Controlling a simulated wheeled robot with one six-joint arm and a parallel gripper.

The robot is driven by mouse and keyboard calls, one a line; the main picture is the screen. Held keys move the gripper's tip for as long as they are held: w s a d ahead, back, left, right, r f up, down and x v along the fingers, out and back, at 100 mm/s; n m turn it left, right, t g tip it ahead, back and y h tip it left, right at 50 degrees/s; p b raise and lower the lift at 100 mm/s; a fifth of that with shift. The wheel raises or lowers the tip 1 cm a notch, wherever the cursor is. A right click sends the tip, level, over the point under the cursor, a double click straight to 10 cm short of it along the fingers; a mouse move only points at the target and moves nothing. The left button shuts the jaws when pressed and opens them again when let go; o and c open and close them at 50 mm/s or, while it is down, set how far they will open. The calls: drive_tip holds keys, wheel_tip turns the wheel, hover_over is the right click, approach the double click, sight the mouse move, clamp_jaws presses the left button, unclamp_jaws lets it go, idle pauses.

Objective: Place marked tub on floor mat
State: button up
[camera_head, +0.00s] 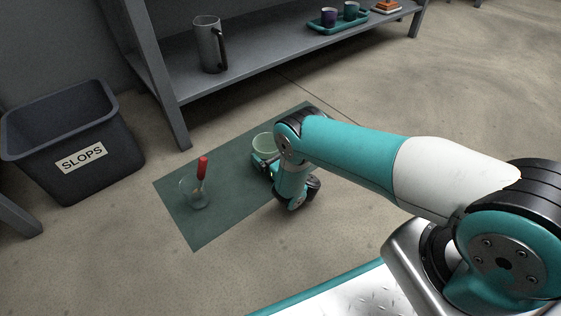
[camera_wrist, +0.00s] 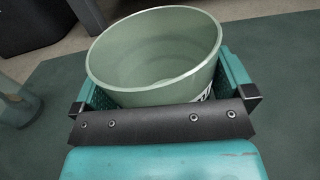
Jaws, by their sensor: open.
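The pale green tub (camera_head: 264,142) is upright over the far part of the dark green floor mat (camera_head: 236,198) and appears to stand on it. In the wrist view the tub (camera_wrist: 150,55) is empty, with a bit of a black-and-white marking on its near right side. My gripper (camera_wrist: 160,92) is open, with one teal finger on each side of the tub. The tub's base is hidden, and I cannot tell whether the fingers touch it. The mat (camera_wrist: 285,62) shows around the tub.
A clear glass beaker (camera_head: 192,192) with a red-handled tool (camera_head: 202,168) stands on the mat's near left part. A dark SLOPS bin (camera_head: 110,130) is at left. A grey shelf (camera_head: 265,68) behind holds a tall jug (camera_head: 208,45) and a teal tray (camera_head: 325,27).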

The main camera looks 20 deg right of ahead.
drive_tip(key=p, duration=0.1)
drive_tip(key=s+p, duration=0.1)
drive_tip(key=shift+d+r+p, duration=0.2)
drive_tip(key=shift+r+p, duration=0.1)
drive_tip(key=shift+p, duration=0.05)
drive_tip(key=p+v, duration=0.9)
drive_tip(key=p, duration=0.2)
drive_tip(key=shift+s+p, duration=0.25)
drive_tip(key=shift+p, duration=0.15)
drive_tip(key=shift+s+d+f+p, duration=0.25)
drive_tip(key=shift+s+f+p, duration=0.05)
drive_tip(key=shift+s, duration=0.35)
